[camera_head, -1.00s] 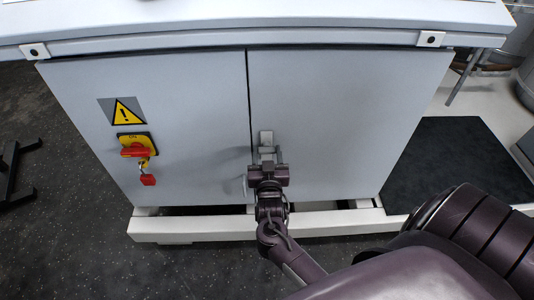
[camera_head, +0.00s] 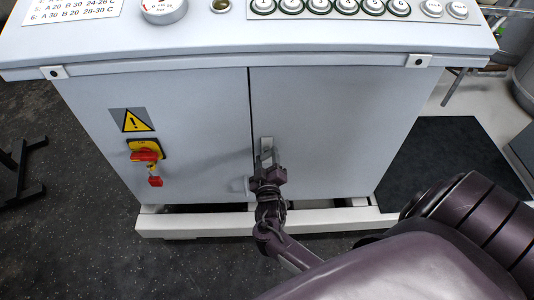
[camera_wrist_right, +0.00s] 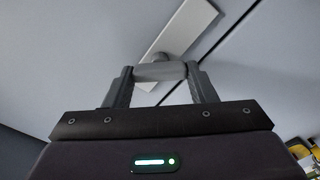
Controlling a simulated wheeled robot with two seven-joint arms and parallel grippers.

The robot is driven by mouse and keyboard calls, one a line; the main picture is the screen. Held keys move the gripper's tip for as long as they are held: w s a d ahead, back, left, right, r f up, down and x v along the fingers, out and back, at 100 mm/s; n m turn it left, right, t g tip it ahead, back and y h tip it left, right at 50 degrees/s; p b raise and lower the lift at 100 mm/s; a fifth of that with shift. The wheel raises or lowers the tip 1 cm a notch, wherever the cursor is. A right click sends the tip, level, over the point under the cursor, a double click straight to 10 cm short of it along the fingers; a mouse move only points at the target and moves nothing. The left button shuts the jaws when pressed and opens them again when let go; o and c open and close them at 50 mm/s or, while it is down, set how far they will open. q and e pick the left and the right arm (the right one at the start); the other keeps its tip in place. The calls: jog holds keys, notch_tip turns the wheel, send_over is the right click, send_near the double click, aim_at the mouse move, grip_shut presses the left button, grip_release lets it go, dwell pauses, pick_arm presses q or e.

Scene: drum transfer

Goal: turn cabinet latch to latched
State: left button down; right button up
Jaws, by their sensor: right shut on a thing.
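The grey cabinet latch sits on the right door beside the seam, with its upright plate (camera_head: 266,143) showing above my right gripper (camera_head: 268,162). In the right wrist view the plate (camera_wrist_right: 180,35) lies parallel to the door seam. The round latch handle (camera_wrist_right: 160,73) is between the two fingers of my right gripper (camera_wrist_right: 161,82), which is shut on it. The handle lies at a slant to the plate and the seam. In the head view the gripper hides much of the handle. My left gripper is not in view.
The left door carries a yellow warning sign (camera_head: 131,120) and a red-and-yellow switch (camera_head: 146,151) with a red tag hanging below. The cabinet's worktop (camera_head: 210,45) overhangs the doors. A white base rail (camera_head: 190,226) runs below. A dark mat (camera_head: 440,165) lies at right.

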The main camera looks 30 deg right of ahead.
jog(key=n+p, duration=0.2)
jog(key=n, duration=0.3)
jog(key=shift+n+p, duration=0.3)
jog(key=shift+p, duration=0.1)
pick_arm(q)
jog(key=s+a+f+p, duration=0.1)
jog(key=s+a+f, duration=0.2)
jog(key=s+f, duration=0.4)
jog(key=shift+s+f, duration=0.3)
pick_arm(e)
jog(key=shift+f+n, duration=0.15)
jog(key=shift+n, duration=1.95)
jog(key=o, duration=1)
jog(key=shift+s+a, duration=0.1)
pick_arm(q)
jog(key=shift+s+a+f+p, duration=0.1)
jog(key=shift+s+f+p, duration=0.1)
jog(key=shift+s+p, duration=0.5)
pick_arm(e)
jog(key=v, duration=0.7)
jog(key=shift+s+a, duration=0.15)
jog(key=shift+s, duration=0.1)
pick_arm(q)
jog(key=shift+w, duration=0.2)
